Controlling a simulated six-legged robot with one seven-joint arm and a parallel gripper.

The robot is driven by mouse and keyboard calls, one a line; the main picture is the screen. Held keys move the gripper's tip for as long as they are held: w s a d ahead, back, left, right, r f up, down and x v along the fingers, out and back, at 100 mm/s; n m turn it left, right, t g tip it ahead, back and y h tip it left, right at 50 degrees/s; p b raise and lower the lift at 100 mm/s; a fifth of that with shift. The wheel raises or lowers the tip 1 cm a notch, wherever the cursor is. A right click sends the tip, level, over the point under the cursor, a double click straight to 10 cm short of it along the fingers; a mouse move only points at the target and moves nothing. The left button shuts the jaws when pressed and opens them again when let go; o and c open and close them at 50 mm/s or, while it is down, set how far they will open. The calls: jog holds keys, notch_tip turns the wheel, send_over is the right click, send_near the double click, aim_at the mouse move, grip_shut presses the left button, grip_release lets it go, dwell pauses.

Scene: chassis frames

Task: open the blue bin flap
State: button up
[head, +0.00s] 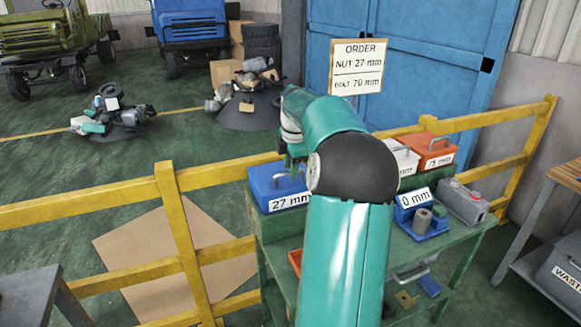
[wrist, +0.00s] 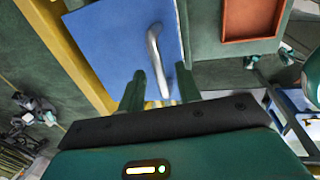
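A blue bin (head: 276,190) labelled "27 mm" stands at the left end of the green bench, its flap down. In the wrist view its blue flap (wrist: 112,50) fills the upper middle, with a silver bar handle (wrist: 153,50) on it. My gripper (wrist: 164,88) is open, with one finger on each side of the handle's near end. Gaps show between handle and fingers, and I cannot tell how deep they reach. In the head view my arm hides most of my gripper.
A red bin (head: 430,148), a white bin (head: 404,158) and a grey toolbox (head: 464,203) share the bench (head: 458,238). A yellow rail (head: 215,173) runs behind it. An order sign (head: 358,66) reads nut 27 mm, bolt 70 mm. An orange tray (wrist: 252,20) shows in the wrist view.

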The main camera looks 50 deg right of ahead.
jog(key=shift+w+f, duration=0.15)
grip_shut()
